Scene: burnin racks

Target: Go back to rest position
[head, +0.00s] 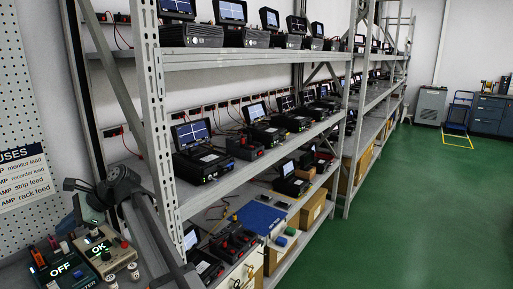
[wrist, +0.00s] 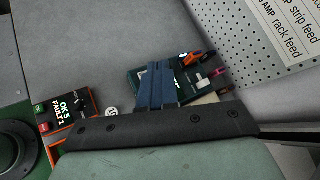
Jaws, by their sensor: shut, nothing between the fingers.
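In the wrist view, my gripper (wrist: 158,66) shows as two dark blue fingers closed side by side, with nothing held between them. They are above a grey bench top (wrist: 85,40) and partly hide a dark green device with orange, black and pink plugs (wrist: 205,72). In the head view, my grey arm reaches in at the lower left, above the bench with the test boxes. My fingertips cannot be made out clearly there.
A box reading OFF (head: 62,272) and a box reading OK (head: 103,250) stand at the lower left. A pegboard with a fuse label (head: 22,175) is behind. Grey racks (head: 158,130) hold several instruments. A blue mat (head: 262,217) lies on a lower shelf. Green floor (head: 400,220) is clear at right.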

